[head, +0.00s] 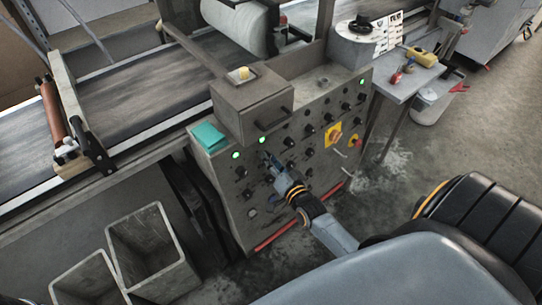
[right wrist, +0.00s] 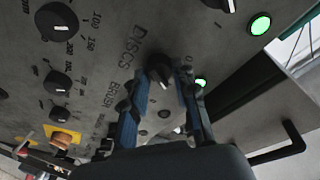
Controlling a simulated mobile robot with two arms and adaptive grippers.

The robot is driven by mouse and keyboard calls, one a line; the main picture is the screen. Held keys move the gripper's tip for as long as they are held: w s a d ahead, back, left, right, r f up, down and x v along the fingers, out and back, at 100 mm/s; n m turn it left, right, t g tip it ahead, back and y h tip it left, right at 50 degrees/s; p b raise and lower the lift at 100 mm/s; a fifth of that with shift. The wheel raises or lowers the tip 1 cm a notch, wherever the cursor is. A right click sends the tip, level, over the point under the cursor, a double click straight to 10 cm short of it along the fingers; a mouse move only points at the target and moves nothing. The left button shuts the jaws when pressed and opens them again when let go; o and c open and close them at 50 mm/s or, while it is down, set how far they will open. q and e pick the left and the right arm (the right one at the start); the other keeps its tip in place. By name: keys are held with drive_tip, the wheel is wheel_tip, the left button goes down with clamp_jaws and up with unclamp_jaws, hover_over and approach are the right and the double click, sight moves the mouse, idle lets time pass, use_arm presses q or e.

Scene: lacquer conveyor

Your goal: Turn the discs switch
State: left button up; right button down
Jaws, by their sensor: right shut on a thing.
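The discs switch (right wrist: 160,70) is a black rotary knob beside the printed word DISCS on the grey panel, in the upper middle of the right wrist view. Its pale pointer mark faces down in that view. My right gripper (right wrist: 160,92) has its two blue-grey fingers on either side of the knob and is shut on it. In the head view, my right gripper (head: 268,161) reaches the left part of the control panel (head: 238,211) and hides the knob. My left gripper is not in view.
Several other knobs, such as one at the upper left of the right wrist view (right wrist: 57,21), surround the switch. Green lamps (head: 262,140) glow on the panel. A yellow-backed switch (head: 333,134) sits to the right.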

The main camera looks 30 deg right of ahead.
idle(0.3)
drive_tip(key=c, duration=1)
unclamp_jaws()
drive_tip(key=shift+c, duration=0.2)
drive_tip(key=s+a+r, duration=0.1)
drive_tip(key=s, duration=1.1)
